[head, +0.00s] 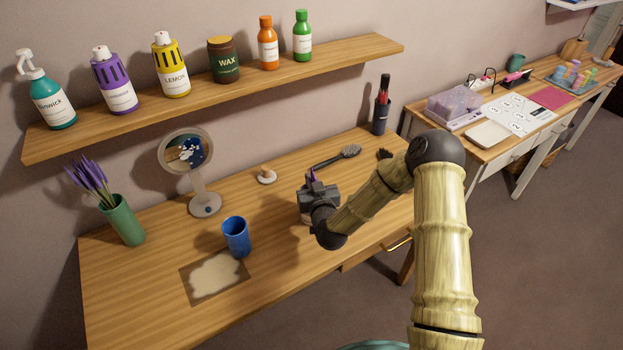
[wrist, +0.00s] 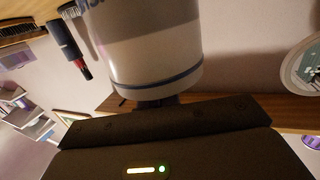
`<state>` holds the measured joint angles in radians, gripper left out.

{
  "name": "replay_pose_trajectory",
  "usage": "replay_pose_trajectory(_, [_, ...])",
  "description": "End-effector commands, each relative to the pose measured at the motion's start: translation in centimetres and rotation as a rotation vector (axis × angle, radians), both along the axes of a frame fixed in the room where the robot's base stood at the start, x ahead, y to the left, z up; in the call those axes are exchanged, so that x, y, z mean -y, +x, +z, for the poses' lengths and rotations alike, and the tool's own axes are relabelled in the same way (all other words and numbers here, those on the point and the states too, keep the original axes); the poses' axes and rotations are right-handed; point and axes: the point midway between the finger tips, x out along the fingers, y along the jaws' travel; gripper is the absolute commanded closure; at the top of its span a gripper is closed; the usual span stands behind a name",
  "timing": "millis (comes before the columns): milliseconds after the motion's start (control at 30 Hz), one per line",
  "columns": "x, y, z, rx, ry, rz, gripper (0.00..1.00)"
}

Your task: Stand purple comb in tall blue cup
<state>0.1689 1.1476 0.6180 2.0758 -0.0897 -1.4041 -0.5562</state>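The tall blue cup (head: 236,238) stands upright on the dressing table, left of my gripper (head: 314,192), in the head view. A small purple tip (head: 311,175) shows just behind my gripper; it may be the purple comb, but most of it is hidden. A pale cup with a dark blue band (wrist: 145,50) fills the upper middle of the wrist view, very close to my gripper. In the head view it is mostly hidden behind the gripper. My fingertips are hidden, so I cannot tell whether they hold anything.
A round mirror (head: 205,207) and a green vase (head: 123,222) stand left. A patterned mat (head: 235,288) lies in front of the blue cup. A hairbrush (head: 338,157) and a dark holder (head: 381,115) are behind my gripper. A shelf (head: 210,100) with bottles hangs above.

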Motion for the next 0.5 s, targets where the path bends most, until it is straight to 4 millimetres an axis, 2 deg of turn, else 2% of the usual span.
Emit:
replay_pose_trajectory(67, [0.0,-0.01,-0.38,0.0,-0.001,0.0,1.0])
replay_pose_trajectory(200, [0.0,-0.01,-0.26,-0.001,0.0,0.0,0.74])
replay_pose_trajectory(500, [0.0,-0.01,-0.16,-0.001,0.0,0.0,0.74])
